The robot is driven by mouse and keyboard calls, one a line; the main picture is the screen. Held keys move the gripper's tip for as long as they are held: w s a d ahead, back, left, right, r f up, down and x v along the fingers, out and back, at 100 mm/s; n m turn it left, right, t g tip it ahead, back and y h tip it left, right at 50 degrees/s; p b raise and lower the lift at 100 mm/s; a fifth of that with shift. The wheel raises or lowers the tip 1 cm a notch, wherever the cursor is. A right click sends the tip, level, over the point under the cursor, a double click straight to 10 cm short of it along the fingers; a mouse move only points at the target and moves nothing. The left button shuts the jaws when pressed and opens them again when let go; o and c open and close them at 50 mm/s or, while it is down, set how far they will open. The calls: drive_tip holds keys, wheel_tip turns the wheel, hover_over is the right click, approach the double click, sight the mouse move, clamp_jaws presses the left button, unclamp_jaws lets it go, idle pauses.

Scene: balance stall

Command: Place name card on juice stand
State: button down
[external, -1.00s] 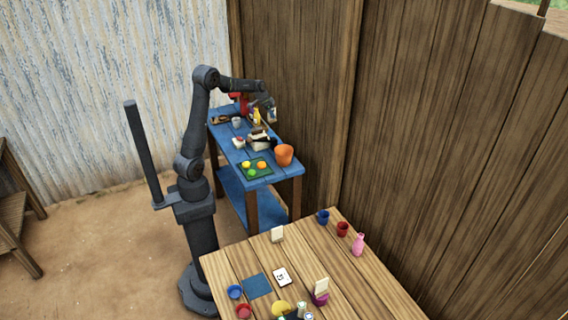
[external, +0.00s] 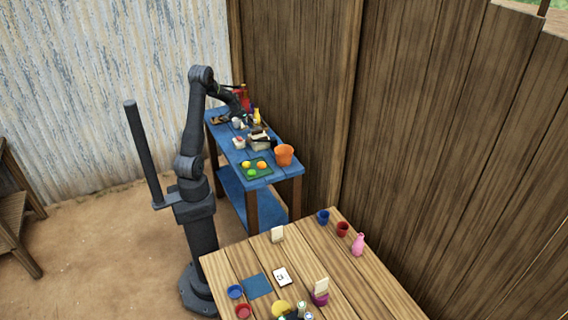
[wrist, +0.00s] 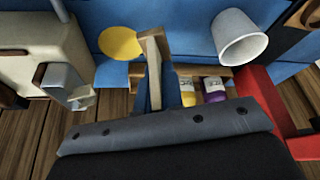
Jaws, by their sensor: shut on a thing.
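My gripper (external: 243,112) is low over the far end of the blue table. In the wrist view, its dark body (wrist: 165,128) fills the bottom, and the fingertips are hard to make out. It is shut on a thin, pale upright piece with a wooden edge, which looks like the name card (wrist: 154,88). The card's face cannot be read. Just right of it is a small wooden rack (wrist: 208,71) with a yellow-banded and a purple-banded container, likely the juice stand. I cannot tell whether card and stand touch. The arm hides the card in the external view.
A yellow disc (wrist: 120,43) lies left of the card. An orange bucket (external: 284,154) stands at the blue table's near end.

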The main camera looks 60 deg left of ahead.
sight(244, 127)
drive_tip(key=shift+f, duration=1.95)
drive_tip(key=shift+f, duration=0.15)
drive_tip(key=c, duration=1.6)
unclamp_jaws()
drive_tip(key=shift+o, duration=0.2)
drive_tip(key=v, duration=1.2)
drive_tip(key=shift+s+d, duration=0.1)
drive_tip(key=shift+d, duration=0.05)
drive_tip(key=x, duration=1.1)
drive_tip(key=shift+w+a+f, duration=0.2)
drive_tip(key=shift+w+f, duration=0.05)
drive_tip(key=shift+f, duration=0.05)
drive_tip(key=shift+r, duration=1)
